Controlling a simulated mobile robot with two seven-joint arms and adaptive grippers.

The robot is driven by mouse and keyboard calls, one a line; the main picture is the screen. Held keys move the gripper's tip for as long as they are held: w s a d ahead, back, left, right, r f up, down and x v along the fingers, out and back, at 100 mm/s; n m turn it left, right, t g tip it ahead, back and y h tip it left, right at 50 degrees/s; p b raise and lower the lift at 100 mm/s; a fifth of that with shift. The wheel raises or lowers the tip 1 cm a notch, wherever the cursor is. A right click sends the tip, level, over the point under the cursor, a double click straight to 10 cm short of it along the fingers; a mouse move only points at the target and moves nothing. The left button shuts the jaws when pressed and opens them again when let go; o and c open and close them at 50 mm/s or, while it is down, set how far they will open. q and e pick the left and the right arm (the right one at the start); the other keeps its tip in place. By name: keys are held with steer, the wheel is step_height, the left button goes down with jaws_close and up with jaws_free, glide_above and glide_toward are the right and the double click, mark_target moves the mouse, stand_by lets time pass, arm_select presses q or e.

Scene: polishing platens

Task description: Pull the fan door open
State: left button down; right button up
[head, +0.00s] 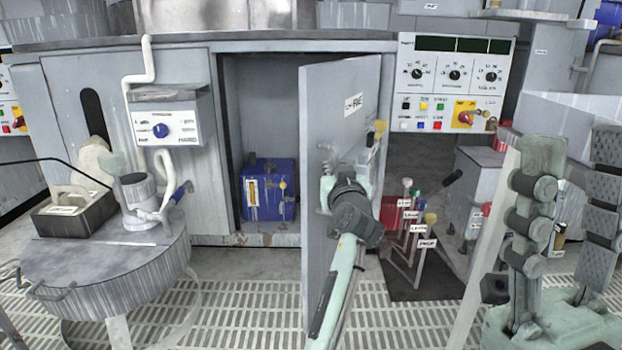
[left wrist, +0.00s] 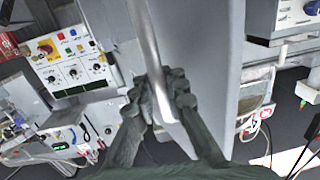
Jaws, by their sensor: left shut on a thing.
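The fan door (head: 333,85) is a grey panel with a small white label. It stands swung out from the cabinet, with the compartment behind it exposed. My left gripper (head: 328,160) is at the door's front face. In the left wrist view its two dark fingers (left wrist: 167,95) close around a long silver bar handle (left wrist: 143,45) beside the pale door panel (left wrist: 207,60). In the head view the handle is mostly hidden by the gripper. My right gripper (head: 572,150) is at the right edge, its fingers apart with nothing between them.
A blue box (head: 268,190) sits inside the open compartment (head: 262,100). A round grey table (head: 100,265) stands at the left. Labelled levers (head: 407,215) and a control panel (head: 452,85) are right of the door. Grated floor (head: 240,300) lies in front.

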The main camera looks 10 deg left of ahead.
arm_select(q)
steer(key=s+d+r+n+y, duration=0.1)
steer(key=d+y, duration=0.1)
steer(key=d, duration=0.4)
steer(key=shift+d+n+y, duration=0.25)
steer(key=shift+n+y, duration=0.05)
steer(key=shift+s, duration=0.2)
steer(key=c, duration=1.6)
jaws_free()
steer(key=shift+s+r, duration=0.15)
steer(key=shift+r, duration=0.05)
steer(key=shift+c, duration=0.2)
steer(key=shift+o, duration=0.5)
steer(key=shift+a+f, duration=0.1)
steer(key=shift+f, duration=0.15)
steer(key=v, duration=1.2)
steer(key=shift+r, duration=0.2)
